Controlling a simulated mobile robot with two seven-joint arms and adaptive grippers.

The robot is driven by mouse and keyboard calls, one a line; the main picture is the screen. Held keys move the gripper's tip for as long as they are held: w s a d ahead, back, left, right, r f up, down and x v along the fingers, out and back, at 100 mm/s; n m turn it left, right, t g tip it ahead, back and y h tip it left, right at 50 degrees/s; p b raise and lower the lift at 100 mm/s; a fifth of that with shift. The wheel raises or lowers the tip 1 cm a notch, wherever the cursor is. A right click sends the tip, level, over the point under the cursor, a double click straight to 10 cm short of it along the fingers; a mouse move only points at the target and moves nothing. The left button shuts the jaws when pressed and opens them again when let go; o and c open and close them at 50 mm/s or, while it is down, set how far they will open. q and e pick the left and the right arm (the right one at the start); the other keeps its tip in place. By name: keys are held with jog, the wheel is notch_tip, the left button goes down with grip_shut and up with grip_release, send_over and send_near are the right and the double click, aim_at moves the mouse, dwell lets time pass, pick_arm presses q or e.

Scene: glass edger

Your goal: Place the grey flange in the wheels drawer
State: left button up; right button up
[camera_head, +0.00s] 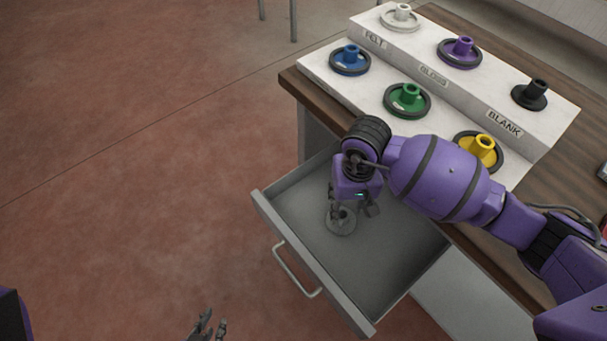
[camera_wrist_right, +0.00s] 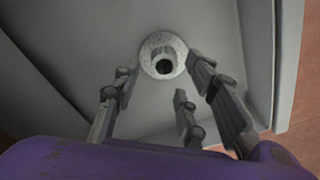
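The grey flange (camera_head: 341,221) lies in the pulled-out grey drawer (camera_head: 390,262), near its left side. No label shows on this drawer. In the right wrist view the flange (camera_wrist_right: 163,54) shows its round disc and hollow hub, just beyond my fingertips. My right gripper (camera_head: 353,207) points down into the drawer over the flange. Its fingers (camera_wrist_right: 160,90) are spread, and nothing is visibly clamped between them. Part of the flange is hidden behind a finger in the head view. My left gripper (camera_head: 211,324) is at the bottom edge, over the floor, with its fingertips apart and empty.
A stepped white rack (camera_head: 322,67) on the wooden table (camera_head: 291,79) holds several coloured wheels, including a green one (camera_head: 407,99) and a yellow one (camera_head: 481,150). The drawer handle (camera_head: 293,273) faces the open floor at lower left.

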pick_arm(q)
jog(key=shift+w+d+r, duration=0.1)
jog(key=shift+w+r, duration=0.1)
jog(key=shift+w, duration=0.45)
pick_arm(e)
notch_tip(320, 180, up, 8)
jog(key=shift+f, duration=0.15)
